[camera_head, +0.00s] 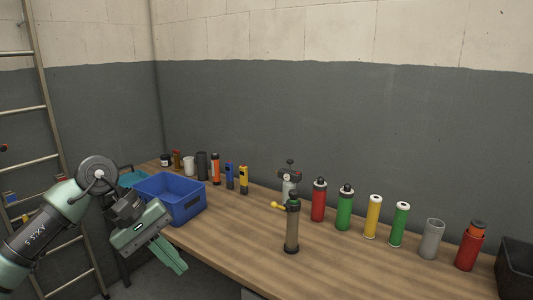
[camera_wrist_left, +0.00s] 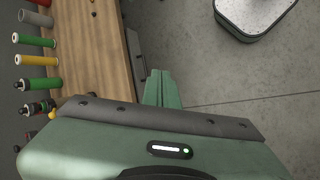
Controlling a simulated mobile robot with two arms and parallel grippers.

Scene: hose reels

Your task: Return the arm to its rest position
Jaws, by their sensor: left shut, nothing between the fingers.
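My left arm comes in from the left in the head view. Its green left gripper (camera_head: 172,256) hangs off the front edge of the workbench, below and in front of the blue bin. Its fingers are shut with nothing between them. In the left wrist view the closed green fingers (camera_wrist_left: 158,88) show over the grey floor, just beside the bench's edge. My right gripper is in neither view.
The wooden bench (camera_head: 340,264) carries a blue bin (camera_head: 187,213), a dark cylinder with a yellow lever (camera_head: 291,228), and a back row of coloured cylinders, including a red one (camera_head: 318,203). A ladder (camera_head: 48,118) stands at left. The bench's front middle is clear.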

